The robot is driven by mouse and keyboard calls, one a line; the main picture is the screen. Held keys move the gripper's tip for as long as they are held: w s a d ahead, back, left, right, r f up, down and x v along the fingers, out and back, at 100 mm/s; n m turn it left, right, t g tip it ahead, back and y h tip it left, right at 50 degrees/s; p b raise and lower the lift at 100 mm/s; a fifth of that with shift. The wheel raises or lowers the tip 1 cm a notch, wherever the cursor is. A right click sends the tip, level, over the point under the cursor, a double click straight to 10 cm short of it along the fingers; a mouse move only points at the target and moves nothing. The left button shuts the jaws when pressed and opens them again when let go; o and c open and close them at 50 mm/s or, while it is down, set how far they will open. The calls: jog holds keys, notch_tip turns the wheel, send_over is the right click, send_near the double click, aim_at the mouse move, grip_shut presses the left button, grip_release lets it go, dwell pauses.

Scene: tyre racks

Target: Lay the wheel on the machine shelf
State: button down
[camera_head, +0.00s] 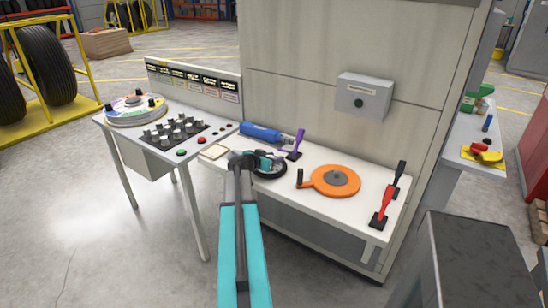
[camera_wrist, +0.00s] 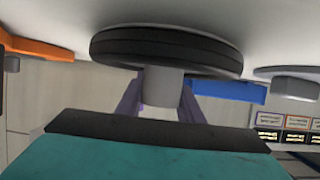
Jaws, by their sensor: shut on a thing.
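The wheel (camera_head: 268,169) is a small black disc over the left part of the white machine shelf (camera_head: 345,213). In the wrist view the wheel (camera_wrist: 165,48) shows a ribbed black rim and a grey hub (camera_wrist: 161,88). My gripper (camera_head: 257,159) is shut on the wheel by this hub, with dark fingers (camera_wrist: 160,101) on either side. The wheel looks flat and close to the shelf's white surface (camera_wrist: 205,14); I cannot tell whether it touches. My arm hides part of it in the head view.
On the shelf, a blue cylinder (camera_head: 260,132) and a purple tool (camera_head: 296,146) lie behind the wheel. An orange disc (camera_head: 336,180) and a red-handled tool (camera_head: 383,209) are to the right. A control table (camera_head: 215,129) adjoins at left; a grey box (camera_head: 363,96) is on the wall.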

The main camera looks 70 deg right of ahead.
jog(key=shift+f+b, duration=0.1)
jog(key=shift+b, duration=0.2)
jog(key=c, duration=1.2)
grip_release()
jog(key=shift+r+p, duration=0.2)
jog(key=shift+p, duration=0.2)
jog(key=shift+w+a+b, duration=0.1)
jog(key=shift+a+b, duration=0.2)
jog(key=shift+a, duration=0.15)
jog(key=b+v, duration=0.2)
jog(key=v, duration=0.9)
jog(key=shift+r+b, duration=0.2)
jog(key=shift+b, duration=0.1)
